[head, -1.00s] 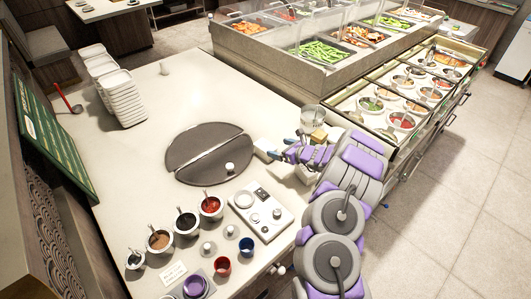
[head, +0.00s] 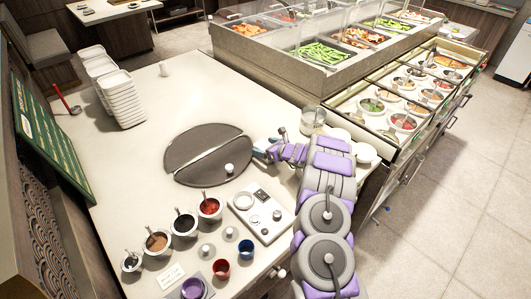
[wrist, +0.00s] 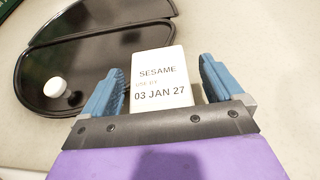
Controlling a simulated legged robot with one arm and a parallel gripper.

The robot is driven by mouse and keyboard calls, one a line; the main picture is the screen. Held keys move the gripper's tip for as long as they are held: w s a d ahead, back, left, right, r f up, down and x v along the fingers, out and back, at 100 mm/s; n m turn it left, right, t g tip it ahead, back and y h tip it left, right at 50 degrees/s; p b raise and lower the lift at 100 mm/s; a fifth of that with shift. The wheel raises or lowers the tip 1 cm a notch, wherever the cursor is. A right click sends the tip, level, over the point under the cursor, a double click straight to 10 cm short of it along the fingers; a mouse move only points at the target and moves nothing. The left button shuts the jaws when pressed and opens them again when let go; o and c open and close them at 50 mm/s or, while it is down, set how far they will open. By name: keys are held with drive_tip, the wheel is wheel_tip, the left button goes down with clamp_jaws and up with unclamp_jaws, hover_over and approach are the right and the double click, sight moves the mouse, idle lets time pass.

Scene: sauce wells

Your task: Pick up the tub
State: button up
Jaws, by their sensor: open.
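A white tub (wrist: 158,62) with a label reading "SESAME" and "03 JAN 27" lies between the fingers of my gripper (wrist: 162,80) in the wrist view. The fingers are open, one blue finger on each side of the tub. The near end of the tub is hidden behind the gripper's dark front plate. In the head view my gripper (head: 263,152) is low over the counter, just right of the dark round plate, and mostly hides the tub.
The split dark round plate (head: 190,145) with a white knob (head: 229,169) lies left of my gripper. A scale-like panel (head: 262,215) and sauce wells (head: 185,224) are in front. A clear container (head: 312,119) stands behind my arm.

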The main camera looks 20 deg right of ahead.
drive_tip(key=shift+c, duration=0.3)
drive_tip(key=c, duration=1.2)
drive_tip(key=shift+r, duration=0.1)
